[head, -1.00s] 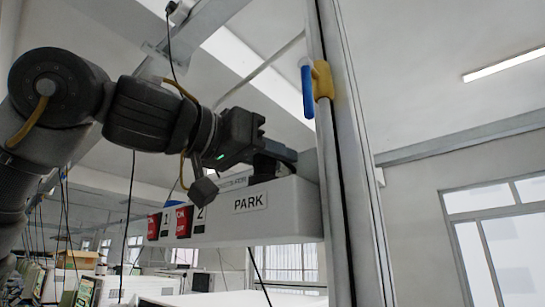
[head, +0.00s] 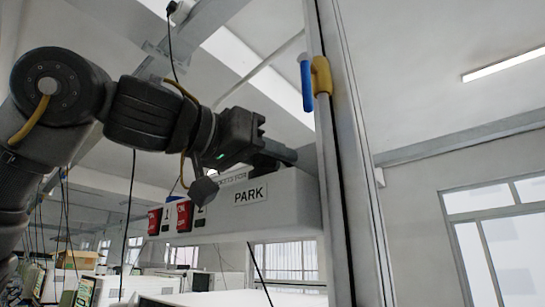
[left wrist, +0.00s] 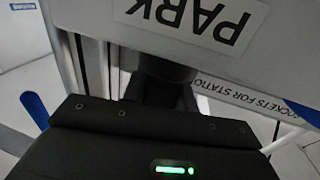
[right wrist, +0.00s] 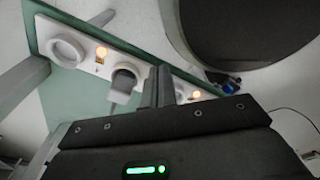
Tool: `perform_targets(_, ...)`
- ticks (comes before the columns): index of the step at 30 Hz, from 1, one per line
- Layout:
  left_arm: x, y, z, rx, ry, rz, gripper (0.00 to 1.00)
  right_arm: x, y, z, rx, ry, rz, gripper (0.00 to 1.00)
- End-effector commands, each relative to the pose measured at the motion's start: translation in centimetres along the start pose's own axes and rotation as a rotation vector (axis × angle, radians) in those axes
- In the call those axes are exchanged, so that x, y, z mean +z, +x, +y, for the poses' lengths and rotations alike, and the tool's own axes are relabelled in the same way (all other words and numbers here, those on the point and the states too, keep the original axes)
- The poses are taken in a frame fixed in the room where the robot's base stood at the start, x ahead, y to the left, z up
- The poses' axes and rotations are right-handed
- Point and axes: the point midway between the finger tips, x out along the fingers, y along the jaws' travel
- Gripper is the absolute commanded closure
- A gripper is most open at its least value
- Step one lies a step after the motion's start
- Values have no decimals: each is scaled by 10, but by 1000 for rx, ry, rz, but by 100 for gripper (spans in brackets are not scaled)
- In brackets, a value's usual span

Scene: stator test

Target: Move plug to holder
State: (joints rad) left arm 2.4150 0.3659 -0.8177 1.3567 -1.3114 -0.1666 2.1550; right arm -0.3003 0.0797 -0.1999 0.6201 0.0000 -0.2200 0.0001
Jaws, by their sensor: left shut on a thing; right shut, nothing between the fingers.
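A white box-like holder (head: 295,205) with a PARK label stands beside the grey upright post in the head view. My left gripper (head: 283,152) is at its upper edge, shut on a dark plug (left wrist: 165,66). In the left wrist view my left gripper (left wrist: 160,95) has its fingers together around the plug, close against the PARK face. Only a small dark part of the plug shows in the head view; I cannot tell whether it is seated in the holder. My right gripper (right wrist: 155,88) is shut and empty, in the right wrist view only.
Red switch-like blocks (head: 185,215) are on the holder's left part. A blue handle (head: 307,85) with a yellow bracket is on the post (head: 350,150). In the right wrist view, a green-and-white panel (right wrist: 88,72) has round sockets and orange lamps near my right fingers.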

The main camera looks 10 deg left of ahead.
Motion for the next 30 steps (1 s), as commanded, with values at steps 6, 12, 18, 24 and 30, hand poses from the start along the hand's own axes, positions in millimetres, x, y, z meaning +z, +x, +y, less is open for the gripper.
perform_targets(6, 2, 0, 0, 0, 0, 0, 94, 0, 3, 0, 0, 0, 0, 100)
perform_targets(12, 2, 0, 0, 0, 0, 1, 69, 0, 3, 0, 0, 0, 0, 100)
perform_targets(18, 2, 0, 0, 0, 0, 1, 46, 0, 3, 0, 0, 0, 0, 100)
perform_targets(24, 2, 0, 0, 0, 0, 0, 46, 0, 3, 0, 0, 0, 0, 100)
perform_targets(30, 4, -14, 0, -1, 1, 4, 46, 1, 12, 0, 0, 0, 0, 100)
